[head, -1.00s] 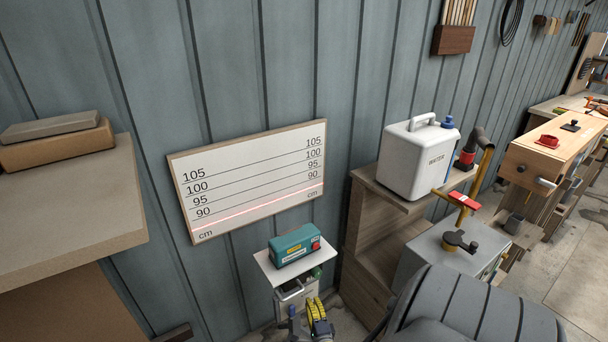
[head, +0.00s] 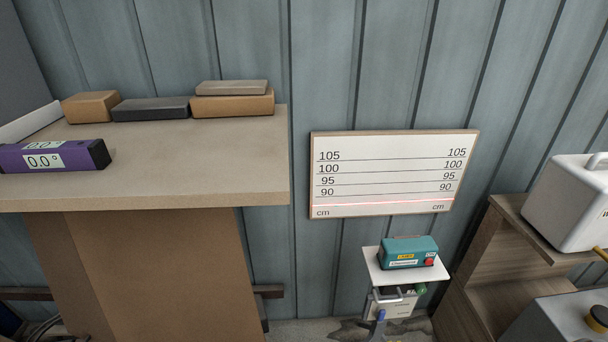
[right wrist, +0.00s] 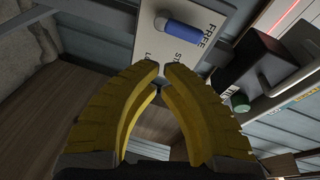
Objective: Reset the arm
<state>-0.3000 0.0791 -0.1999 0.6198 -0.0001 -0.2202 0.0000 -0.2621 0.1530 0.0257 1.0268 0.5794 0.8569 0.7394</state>
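My right gripper (right wrist: 162,70) shows only in the right wrist view. Its two yellow fingers curve together, with the tips nearly meeting and nothing seen between them. Beyond the tips is a pale panel (right wrist: 150,45) lettered "FREE", with other words partly hidden by the fingers. A blue-ended lever (right wrist: 183,34) lies across it, apart from the fingers. In the head view, the blue piece (head: 381,314) shows below a small white platform (head: 376,271) bearing a teal device (head: 408,252). Neither gripper is in the head view.
A ruled board (head: 395,173) with a red line across it hangs on the wall. At left, a bench (head: 230,165) holds boxes and a purple level (head: 50,156) reading 0.0°. At right, a white canister (head: 570,200) stands on a wooden shelf (head: 480,260).

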